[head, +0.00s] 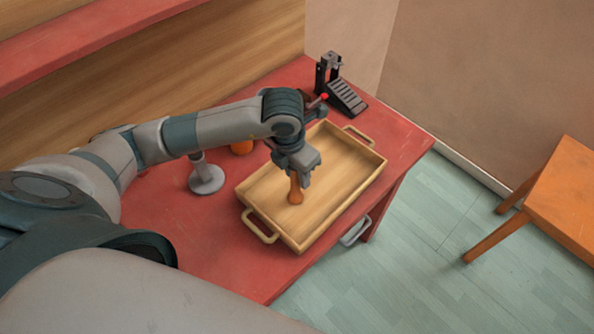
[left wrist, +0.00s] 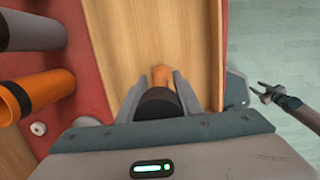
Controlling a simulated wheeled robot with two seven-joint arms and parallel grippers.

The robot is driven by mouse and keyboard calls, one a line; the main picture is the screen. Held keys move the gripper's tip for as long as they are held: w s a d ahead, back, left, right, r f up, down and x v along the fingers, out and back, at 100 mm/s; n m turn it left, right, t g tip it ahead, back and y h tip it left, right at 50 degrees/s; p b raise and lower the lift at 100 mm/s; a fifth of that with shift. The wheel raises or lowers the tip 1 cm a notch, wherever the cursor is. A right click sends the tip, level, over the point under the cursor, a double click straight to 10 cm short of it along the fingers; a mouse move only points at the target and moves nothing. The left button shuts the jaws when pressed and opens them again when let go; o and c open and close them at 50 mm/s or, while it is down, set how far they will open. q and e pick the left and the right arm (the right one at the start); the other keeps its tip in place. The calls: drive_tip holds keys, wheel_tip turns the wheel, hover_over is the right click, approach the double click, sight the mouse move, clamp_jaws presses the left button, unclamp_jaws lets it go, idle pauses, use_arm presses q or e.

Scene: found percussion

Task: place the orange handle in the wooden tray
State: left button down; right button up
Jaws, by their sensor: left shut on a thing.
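The wooden tray (head: 345,187) is a light rectangular box with a handle at each end, lying on the red table. My left gripper (head: 296,176) is over the tray, pointing down, shut on the orange handle (head: 295,193). The handle hangs upright below the fingers, over the tray floor; I cannot tell if its lower end touches the floor. In the left wrist view the handle (left wrist: 161,76) shows between the fingers, with a dark rounded part nearest the camera. The tray (left wrist: 190,40) lies behind it. My right gripper is not clearly in view in the head view.
A black pedal-like device (head: 342,88) stands beyond the tray. A grey stand with a round base (head: 206,178) and an orange object (head: 242,147) are left of the tray on the red table (head: 225,240). An orange wooden table (head: 560,195) is apart at right.

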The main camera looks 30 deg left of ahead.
use_arm(q)
drive_tip(key=shift+f, duration=0.2)
drive_tip(key=c, duration=1.3)
unclamp_jaws()
drive_tip(key=shift+r, duration=0.1)
drive_tip(key=shift+o, duration=0.2)
drive_tip(key=shift+r, duration=0.1)
drive_tip(key=shift+r, duration=0.35)
drive_tip(key=r+b, duration=0.1)
drive_tip(key=r, duration=0.2)
drive_tip(key=s+r+b, duration=0.1)
drive_tip(key=r, duration=0.2)
drive_tip(key=r+b, duration=0.1)
drive_tip(key=r, duration=0.2)
drive_tip(key=shift+s+a+r, duration=0.15)
drive_tip(key=shift+a+r, duration=0.05)
drive_tip(key=shift+r, duration=0.15)
drive_tip(key=shift+s+r, duration=0.2)
drive_tip(key=shift+r, duration=0.6)
